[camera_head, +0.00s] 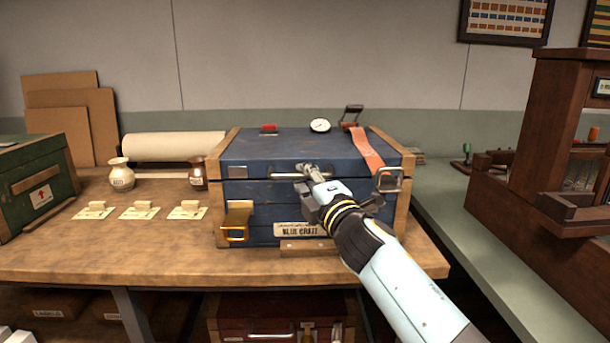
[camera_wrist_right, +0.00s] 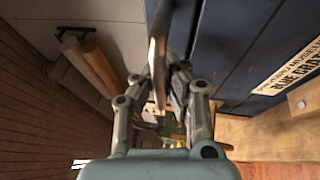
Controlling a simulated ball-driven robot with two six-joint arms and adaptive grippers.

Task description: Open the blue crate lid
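The blue crate (camera_head: 262,190) stands on the wooden table with its lid (camera_head: 285,147) down. A metal handle (camera_head: 288,177) sits on the lid's front edge; it shows as a bar in the right wrist view (camera_wrist_right: 158,50). My right gripper (camera_head: 308,171) is at this handle, its fingers (camera_wrist_right: 160,88) on both sides of the bar and seemingly closed on it. A brass latch (camera_head: 236,222) hangs at the front left. A silver latch (camera_head: 389,180) is at the front right, and its fastening is unclear. My left gripper is not in view.
An orange strap (camera_head: 367,150), a round gauge (camera_head: 320,125) and a red piece (camera_head: 268,128) are on the lid. Two small jars (camera_head: 121,176) and several tags (camera_head: 139,211) stand left. A green crate (camera_head: 40,180) is far left; a wooden cabinet (camera_head: 545,130) is right.

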